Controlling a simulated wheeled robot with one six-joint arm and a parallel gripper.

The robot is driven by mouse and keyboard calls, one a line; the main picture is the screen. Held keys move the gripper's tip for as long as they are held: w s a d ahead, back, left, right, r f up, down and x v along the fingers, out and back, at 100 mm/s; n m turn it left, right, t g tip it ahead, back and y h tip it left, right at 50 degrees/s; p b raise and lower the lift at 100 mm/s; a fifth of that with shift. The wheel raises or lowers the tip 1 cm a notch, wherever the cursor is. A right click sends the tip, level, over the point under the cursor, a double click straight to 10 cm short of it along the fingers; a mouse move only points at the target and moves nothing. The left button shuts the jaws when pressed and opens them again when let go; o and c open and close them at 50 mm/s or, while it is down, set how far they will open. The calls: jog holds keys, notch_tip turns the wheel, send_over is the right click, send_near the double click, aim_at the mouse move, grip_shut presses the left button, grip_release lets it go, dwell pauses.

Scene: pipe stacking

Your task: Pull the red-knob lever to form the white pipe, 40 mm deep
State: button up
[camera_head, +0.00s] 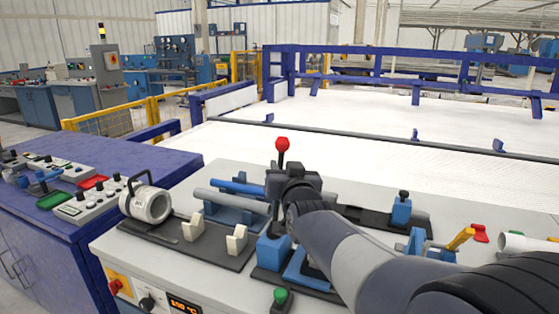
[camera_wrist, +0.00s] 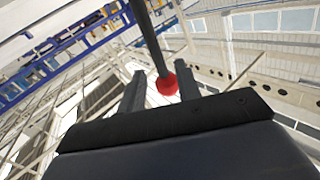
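The red knob (camera_head: 282,144) tops a thin upright lever rod in the head view. My gripper (camera_head: 277,184) is at the rod, below the knob, and hides part of the lever. In the wrist view the knob (camera_wrist: 167,83) and dark rod show between the two fingers of my gripper (camera_wrist: 161,67). The fingers are apart, with a gap seen on both sides of the rod. Blue lever base blocks (camera_head: 272,250) stand under my gripper.
A round clamp or heater ring (camera_head: 147,204) with a black handle stands left on a dark plate with two cream blocks. A green knob (camera_head: 280,296) is at the front. A yellow-handled lever (camera_head: 460,239) stands right.

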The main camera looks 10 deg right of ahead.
aim_at(281, 162)
jog(key=shift+w, duration=2.3)
grip_shut()
